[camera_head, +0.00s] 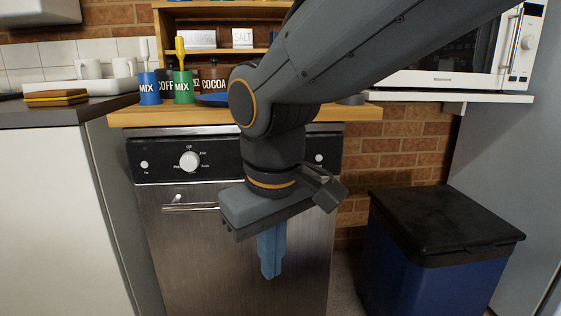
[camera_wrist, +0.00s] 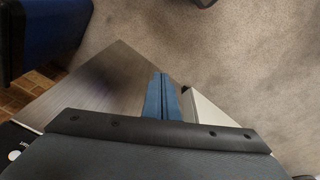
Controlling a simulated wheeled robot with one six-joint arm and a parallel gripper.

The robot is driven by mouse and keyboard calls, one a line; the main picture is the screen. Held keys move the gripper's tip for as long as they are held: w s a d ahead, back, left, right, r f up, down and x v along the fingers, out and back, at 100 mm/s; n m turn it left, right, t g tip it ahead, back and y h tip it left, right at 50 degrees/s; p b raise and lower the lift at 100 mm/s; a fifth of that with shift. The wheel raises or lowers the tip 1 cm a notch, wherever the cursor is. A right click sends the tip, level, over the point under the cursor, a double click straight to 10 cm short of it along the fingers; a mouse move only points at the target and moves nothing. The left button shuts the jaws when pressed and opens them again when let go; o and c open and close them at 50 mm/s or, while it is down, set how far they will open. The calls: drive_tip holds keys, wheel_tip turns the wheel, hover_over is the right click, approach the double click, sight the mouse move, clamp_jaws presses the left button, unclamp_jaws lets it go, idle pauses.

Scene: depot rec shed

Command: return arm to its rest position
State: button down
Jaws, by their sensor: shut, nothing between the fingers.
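My gripper (camera_head: 271,274) hangs below my dark grey arm and points down in front of the steel front of the dishwasher (camera_head: 180,250). Its blue fingers are together with nothing between them. In the wrist view the closed fingers (camera_wrist: 162,78) show at the middle, with the steel front (camera_wrist: 105,85) behind them and carpet beyond. My arm comes in from the upper right and hides part of the wooden counter and shelf.
The wooden counter (camera_head: 340,113) holds a blue MIX pot (camera_head: 149,90), a green MIX pot (camera_head: 183,88), a COCOA jar (camera_head: 213,80) and a blue plate (camera_head: 211,99). A black-lidded blue bin (camera_head: 440,225) stands right. A microwave (camera_head: 455,50) sits on a shelf. Carpet (camera_wrist: 225,50) is open.

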drive_tip(key=s+f+g+y+b, duration=0.1)
drive_tip(key=s+f+g+b, duration=0.1)
drive_tip(key=s+f, duration=0.7)
drive_tip(key=d+r+m+p, duration=0.2)
drive_tip(key=d+r+p, duration=0.5)
drive_tip(key=p, duration=0.5)
drive_tip(key=d+r+m+h+p, duration=0.1)
drive_tip(key=d+r+m+p, duration=0.1)
drive_tip(key=d+r+p, duration=0.5)
drive_tip(key=d+r+m+p, duration=0.3)
drive_tip(key=d+r+p, duration=0.3)
drive_tip(key=r+p, duration=0.9)
drive_tip(key=p, duration=0.4)
drive_tip(key=shift+w+d+r, duration=0.15)
drive_tip(key=shift+w+d, duration=0.15)
drive_tip(key=shift+d, duration=0.1)
